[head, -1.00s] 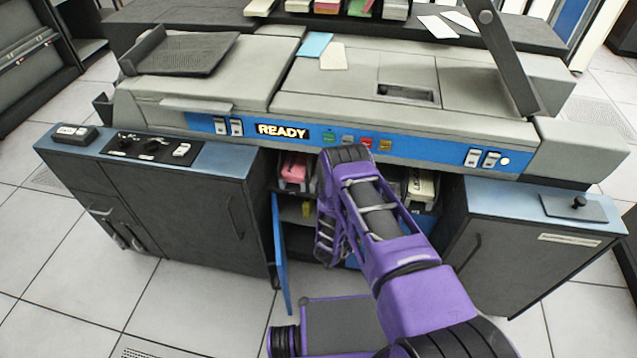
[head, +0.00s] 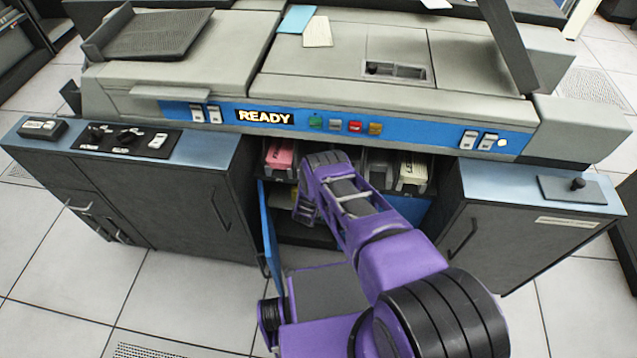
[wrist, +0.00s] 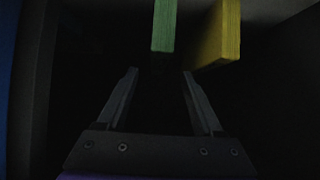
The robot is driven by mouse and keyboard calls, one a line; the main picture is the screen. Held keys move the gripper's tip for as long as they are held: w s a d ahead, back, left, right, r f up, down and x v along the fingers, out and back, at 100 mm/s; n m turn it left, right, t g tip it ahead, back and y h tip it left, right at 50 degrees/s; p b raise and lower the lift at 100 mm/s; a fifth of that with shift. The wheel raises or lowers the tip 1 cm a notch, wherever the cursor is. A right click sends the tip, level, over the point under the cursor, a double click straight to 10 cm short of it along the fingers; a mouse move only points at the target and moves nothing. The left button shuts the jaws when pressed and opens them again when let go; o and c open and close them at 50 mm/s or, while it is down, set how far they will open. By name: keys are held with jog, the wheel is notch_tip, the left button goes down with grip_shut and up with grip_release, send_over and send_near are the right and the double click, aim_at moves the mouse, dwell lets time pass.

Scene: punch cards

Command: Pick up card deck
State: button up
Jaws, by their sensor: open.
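In the wrist view, a green card deck (wrist: 164,26) stands ahead of my gripper (wrist: 160,72), near the line between the fingers. A yellow card deck (wrist: 222,38) stands to its right, just beyond the right finger. The fingers are apart with nothing between them, and their tips are short of both decks. In the head view, a pink card deck (head: 280,154) and a cream card deck (head: 412,172) sit in slots under the machine. My purple arm reaches into the open cabinet there, and my fingers are hidden. The wrist view is very dark.
The punch card machine (head: 180,79) with its lit READY panel overhangs the cabinet opening. A blue door (head: 269,237) stands open at the opening's left. Closed grey cabinets (head: 160,205) flank it. Loose blue (head: 296,18) and cream (head: 318,31) cards lie on top.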

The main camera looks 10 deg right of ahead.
jog(key=shift+b+x, duration=0.65)
jog(key=shift+x, duration=1.2)
jog(key=b+x, duration=0.3)
jog(key=x, duration=0.1)
jog(key=shift+d, duration=0.15)
jog(key=shift+w+d+f, duration=0.1)
jog(key=shift+w, duration=0.3)
grip_shut()
